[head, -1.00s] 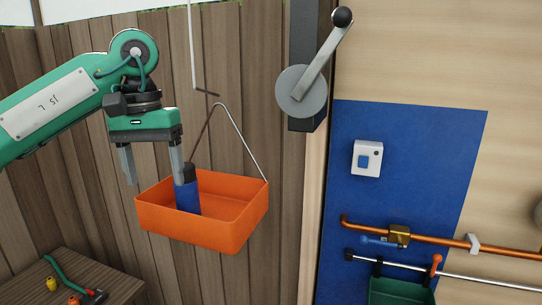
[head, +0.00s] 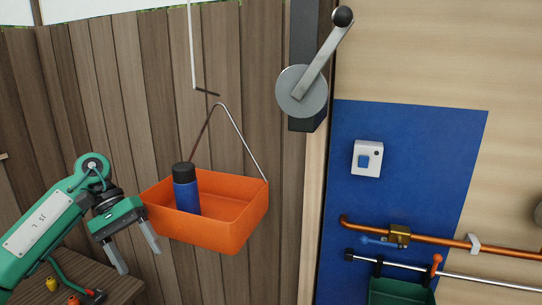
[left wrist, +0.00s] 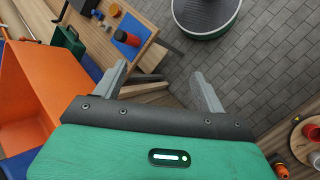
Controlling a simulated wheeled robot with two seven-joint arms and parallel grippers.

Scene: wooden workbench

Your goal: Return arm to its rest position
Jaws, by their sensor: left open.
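My left gripper (head: 136,256) is open and empty at the lower left of the head view, left of and below the orange tray's rim. Its two grey fingers (left wrist: 166,90) stand apart in the left wrist view with nothing between them. A blue bottle with a black cap (head: 186,190) stands upright in the hanging orange tray (head: 225,237). The bottle's base is hidden by the tray's front wall. The tray also shows at the left of the wrist view (left wrist: 30,85). My right gripper is not in view.
A crank with a black knob (head: 302,92) is on a dark post. A copper pipe (head: 460,245), a switch box (head: 367,158) and a green bin (head: 400,292) are at the right. A dark wooden top (head: 120,285) with a hammer is at the lower left.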

